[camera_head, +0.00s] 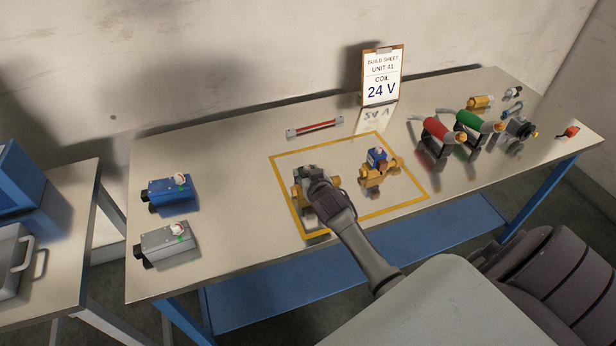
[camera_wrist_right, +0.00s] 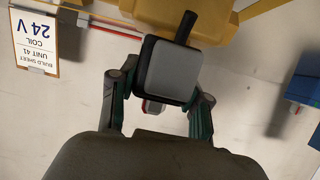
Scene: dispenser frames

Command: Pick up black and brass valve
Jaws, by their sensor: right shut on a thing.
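The black and brass valve (camera_head: 299,190) is inside the yellow square outline on the table, in its left part. In the head view my right gripper (camera_head: 317,184) covers much of it. In the right wrist view its black coil block with a grey face (camera_wrist_right: 172,70) sits between the two fingers of my right gripper (camera_wrist_right: 160,100), with the brass body beyond. The gripper is shut on the coil block. I cannot tell whether the valve is lifted clear of the table. My left gripper is not in view.
A blue and brass valve (camera_head: 377,168) stands close to the right in the same outline. Blue (camera_head: 168,192) and grey (camera_head: 166,241) boxes lie at left. A build sheet stand (camera_head: 382,75) is behind. Red (camera_head: 438,130) and green (camera_head: 473,121) tools stand at right.

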